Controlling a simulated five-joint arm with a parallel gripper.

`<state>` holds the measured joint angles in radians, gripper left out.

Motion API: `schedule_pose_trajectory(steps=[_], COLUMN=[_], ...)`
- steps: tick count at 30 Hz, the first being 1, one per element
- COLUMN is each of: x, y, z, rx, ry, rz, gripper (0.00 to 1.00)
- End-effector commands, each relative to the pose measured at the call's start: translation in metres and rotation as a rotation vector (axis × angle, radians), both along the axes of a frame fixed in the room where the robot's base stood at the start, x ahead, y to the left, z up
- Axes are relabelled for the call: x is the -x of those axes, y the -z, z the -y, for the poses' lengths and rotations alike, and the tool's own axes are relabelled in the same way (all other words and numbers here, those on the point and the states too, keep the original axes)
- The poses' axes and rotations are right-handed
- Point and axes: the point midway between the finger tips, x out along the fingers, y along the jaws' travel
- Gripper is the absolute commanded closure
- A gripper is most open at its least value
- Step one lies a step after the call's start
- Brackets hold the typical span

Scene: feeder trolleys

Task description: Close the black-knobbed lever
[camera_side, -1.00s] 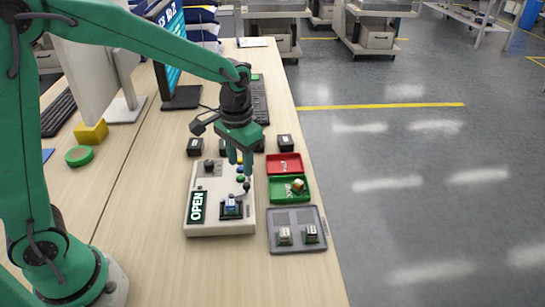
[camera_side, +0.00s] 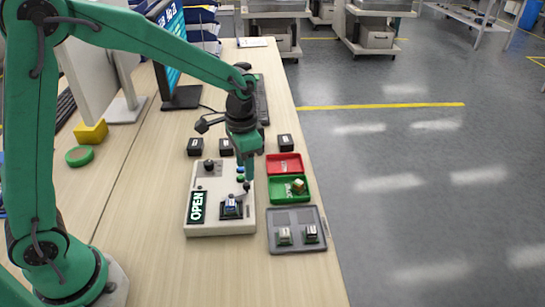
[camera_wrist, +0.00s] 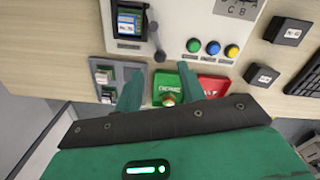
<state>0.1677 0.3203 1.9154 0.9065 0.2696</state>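The black-knobbed lever (camera_side: 245,188) stands up beside the socket (camera_side: 230,210) on the white test box (camera_side: 220,228). Its black knob (camera_wrist: 160,56) also shows in the wrist view, just beyond my fingertips. The socket holds a blue-and-white labelled part (camera_wrist: 128,20). The box's display (camera_side: 196,207) reads OPEN. My gripper (camera_side: 248,174) is just above the lever, pointing down. In the wrist view my gripper (camera_wrist: 160,82) has its two green fingers apart with nothing held between them. Whether a finger touches the knob is not clear.
A green tray (camera_side: 275,198) holding a small part and a red tray (camera_side: 282,163) stand right of the box. A grey tray (camera_side: 297,246) with two parts lies in front. Green, blue and yellow buttons (camera_wrist: 212,47) are on the box. Small black blocks (camera_side: 285,142) stand behind.

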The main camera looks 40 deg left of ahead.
Motion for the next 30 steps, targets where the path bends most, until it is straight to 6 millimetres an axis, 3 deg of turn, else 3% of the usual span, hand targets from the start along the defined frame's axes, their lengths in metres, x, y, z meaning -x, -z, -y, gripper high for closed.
schedule_pose_trajectory(steps=[12,24,30], x=[0.000,0.000,0.000], y=[0.046,0.053,0.053], z=[0.000,0.000,0.000], rx=[0.000,0.000,0.000], ry=[0.000,-0.001,0.000], rz=[-0.001,0.000,0.000], gripper=[0.60,0.60,0.98])
